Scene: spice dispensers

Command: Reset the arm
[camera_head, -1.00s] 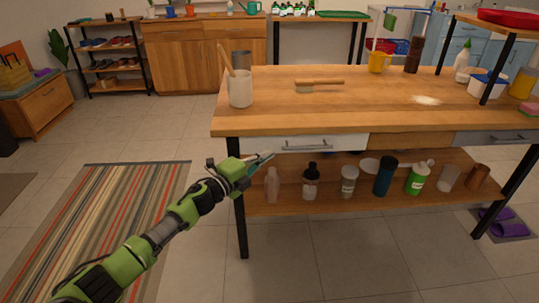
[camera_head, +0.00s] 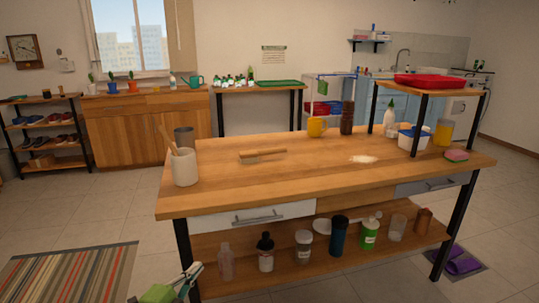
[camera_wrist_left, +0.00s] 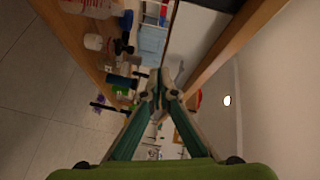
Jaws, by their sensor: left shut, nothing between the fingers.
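My left gripper (camera_head: 190,272) shows at the bottom edge of the head view, green with grey fingers. It is in front of the table's left front leg, below the white drawer (camera_head: 254,216). In the left wrist view its fingers (camera_wrist_left: 160,88) meet at the tips, with nothing between them. Most of the left arm is out of the head view. The right gripper is not in view.
The wooden table (camera_head: 310,180) bears a utensil crock (camera_head: 184,167), a brush (camera_head: 262,154), a yellow mug (camera_head: 317,127) and a white powder pile (camera_head: 363,159). Several bottles stand on its lower shelf (camera_head: 290,278). A striped rug (camera_head: 70,272) lies at the left.

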